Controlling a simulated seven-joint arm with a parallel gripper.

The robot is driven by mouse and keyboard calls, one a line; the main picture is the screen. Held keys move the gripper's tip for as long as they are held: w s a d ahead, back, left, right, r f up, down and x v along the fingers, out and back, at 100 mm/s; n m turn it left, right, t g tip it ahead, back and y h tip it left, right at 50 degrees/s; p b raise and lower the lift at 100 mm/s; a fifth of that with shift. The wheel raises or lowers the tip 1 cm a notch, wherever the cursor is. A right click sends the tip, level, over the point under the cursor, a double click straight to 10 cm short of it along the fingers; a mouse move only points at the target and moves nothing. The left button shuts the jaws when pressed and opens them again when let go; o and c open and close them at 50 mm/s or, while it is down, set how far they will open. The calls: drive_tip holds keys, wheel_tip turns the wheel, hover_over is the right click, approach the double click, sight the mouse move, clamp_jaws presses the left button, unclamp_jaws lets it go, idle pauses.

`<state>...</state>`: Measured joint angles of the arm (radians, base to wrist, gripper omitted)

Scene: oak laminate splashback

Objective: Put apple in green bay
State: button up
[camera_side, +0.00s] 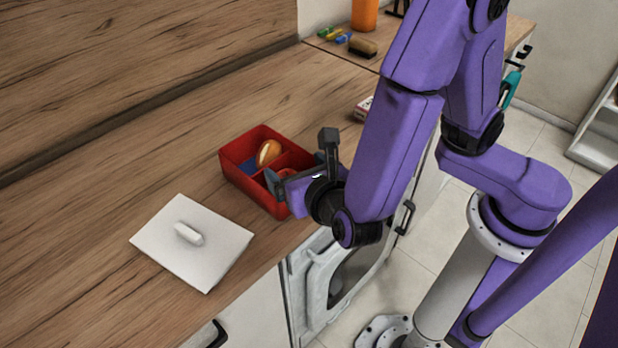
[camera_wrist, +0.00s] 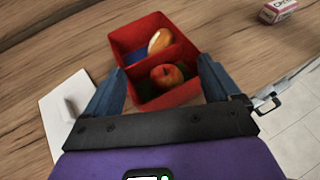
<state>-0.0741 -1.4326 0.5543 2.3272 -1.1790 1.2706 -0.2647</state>
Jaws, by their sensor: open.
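The red apple (camera_wrist: 167,76) rests in the near bay of a red two-part box (camera_wrist: 128,37). A dark green bay floor (camera_wrist: 147,87) shows beside the apple. In the side view the apple is mostly hidden behind my gripper. My gripper (camera_wrist: 158,72) is open, with its two fingers apart on either side of the near bay and nothing between them touching the apple that I can see. In the side view my gripper (camera_side: 300,162) is over the right part of the box (camera_side: 236,172).
The box's other bay has a blue floor (camera_side: 249,166) and holds a tan, roll-like item (camera_side: 268,153). A white lid-like slab with a handle (camera_side: 215,255) lies on the wooden counter to the left. A small carton (camera_wrist: 277,10) is at right. An orange cup (camera_side: 364,14) stands far back.

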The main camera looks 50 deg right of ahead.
drive_tip(key=v, duration=0.5)
drive_tip(key=s+d+m+g+h, duration=0.1)
drive_tip(key=s+d+m+g, duration=0.1)
drive_tip(key=d+m+g, duration=0.8)
drive_tip(key=s+d+r+m+g+y, duration=0.2)
drive_tip(key=s+d+m+y, duration=0.4)
drive_tip(key=s+m, duration=0.3)
drive_tip(key=shift+s+d+r, duration=0.3)
drive_tip(key=shift+d+r, duration=0.05)
drive_tip(key=shift+d, duration=0.5)
